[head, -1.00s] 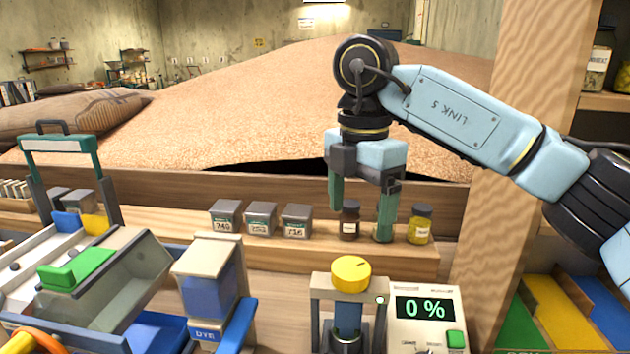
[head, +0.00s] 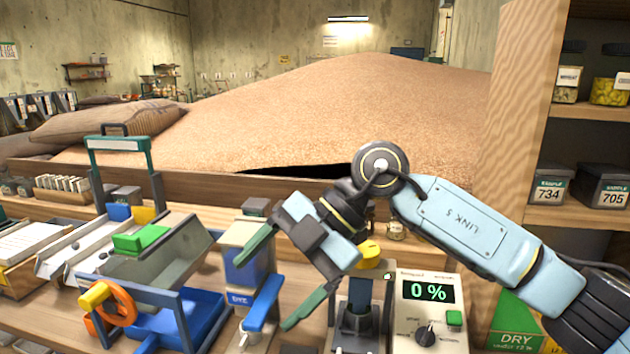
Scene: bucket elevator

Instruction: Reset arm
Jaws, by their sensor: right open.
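My right arm comes in from the right side of the head view. Its gripper (head: 268,280) has two green fingers spread wide apart, with nothing between them. The wrist is tilted, so the fingers point down and to the left. The gripper is in front of the white and blue dye dispenser (head: 245,235) and hides part of it. The upper finger overlaps the dispenser, and the lower finger ends to the right of its blue lever (head: 262,318). My left gripper is not in view.
A meter (head: 428,310) reading 0 % stands right of the gripper, beside a yellow-knobbed device (head: 368,255). A tilting bucket stand with an orange handwheel (head: 118,305) is at left. A wooden post (head: 505,150) and shelves with sample boxes (head: 538,186) are at right. A grain heap (head: 340,110) lies behind.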

